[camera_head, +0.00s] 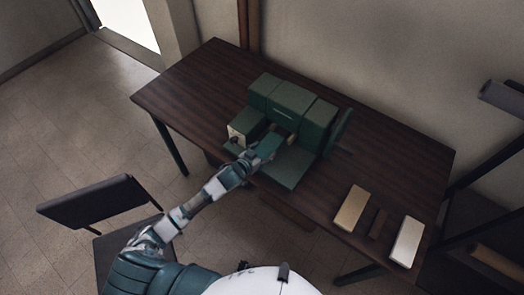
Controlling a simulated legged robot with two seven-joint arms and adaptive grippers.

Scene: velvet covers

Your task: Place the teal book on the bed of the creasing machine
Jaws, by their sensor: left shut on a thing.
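The green creasing machine (290,100) stands on the dark wooden table, with its flat green bed (290,168) reaching toward the table's front edge. My left gripper (264,150) is at the front of the machine, over the left part of the bed. It is shut on a dark teal thing (271,143), which appears to be the teal book. The gripper and the book look alike in colour, so their outlines are hard to separate. I cannot tell whether the book touches the bed. My right gripper is not in view.
A tan block (352,208), a narrow brown block (378,223) and a white block (407,242) lie on the table's right part. The table (190,85) is clear at the left. A dark chair (90,203) stands at the lower left. A shelf rack is at the right.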

